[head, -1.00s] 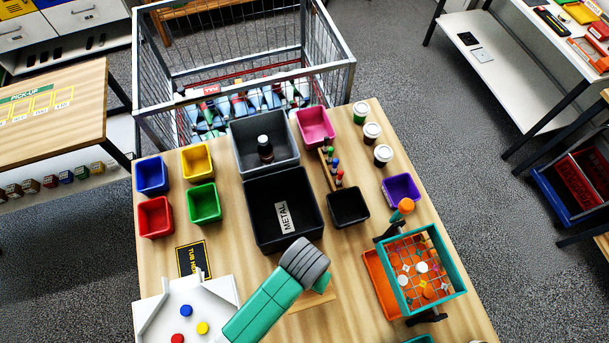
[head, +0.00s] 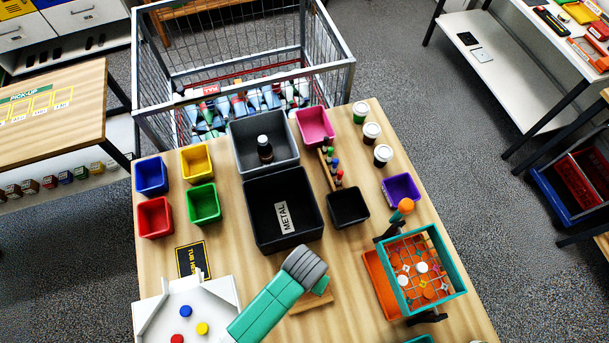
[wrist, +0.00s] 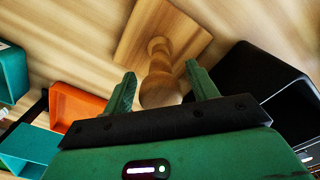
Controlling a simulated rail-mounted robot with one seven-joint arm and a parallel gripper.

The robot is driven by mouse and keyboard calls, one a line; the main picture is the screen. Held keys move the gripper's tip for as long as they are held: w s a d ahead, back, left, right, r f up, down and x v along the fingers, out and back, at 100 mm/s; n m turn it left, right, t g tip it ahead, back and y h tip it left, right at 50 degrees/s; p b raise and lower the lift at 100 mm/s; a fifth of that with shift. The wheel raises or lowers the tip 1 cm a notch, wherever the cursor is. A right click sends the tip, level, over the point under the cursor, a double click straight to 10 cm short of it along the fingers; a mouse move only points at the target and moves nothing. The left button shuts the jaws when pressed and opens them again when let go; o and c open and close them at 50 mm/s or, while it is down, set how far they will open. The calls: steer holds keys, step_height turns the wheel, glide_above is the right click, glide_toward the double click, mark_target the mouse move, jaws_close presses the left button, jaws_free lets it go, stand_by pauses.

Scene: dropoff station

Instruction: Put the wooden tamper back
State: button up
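The wooden tamper (wrist: 161,89) is in the wrist view, with a rounded end toward me and a narrower neck beyond it. It appears to stand on a square wooden board (wrist: 190,40); their exact contact is hard to tell. My gripper (wrist: 160,72) has its two green fingers apart, one on each side of the tamper's rounded end. Gaps show between the fingers and the wood.
A black METAL bin (head: 262,240) and a small black bin (head: 347,208) stand close beyond the arm. A teal basket (head: 448,262) over an orange tray (head: 374,283) is to the right. A white tray (head: 225,291) with coloured discs is at left.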

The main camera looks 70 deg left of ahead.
step_height(320, 180, up, 12)
steer(key=shift+r+p, duration=0.15)
steer(key=shift+p, duration=0.15)
stand_by(0.3)
steer(key=w+d+r+m+t+y, duration=0.2)
steer(key=w+r+t, duration=0.5)
steer(key=w+r, duration=0.7)
steer(key=w+d+r+m+t+y, duration=0.1)
steer(key=w+d+r+m+t, duration=0.35)
steer(key=w+r, duration=1)
steer(key=s+d+r+t+h, duration=0.1)
steer(key=s+d+r+t, duration=0.2)
steer(key=r, duration=0.8)
steer(key=s+d+r+m+t+h, duration=0.1)
steer(key=r+t, duration=0.5)
steer(key=r, duration=0.6)
steer(key=s+d+r+m+t+h, duration=0.1)
steer(key=s+d+r+t, duration=0.3)
steer(key=r, duration=0.8)
steer(key=shift+s+d, duration=0.3)
steer(key=shift+s, duration=0.5)
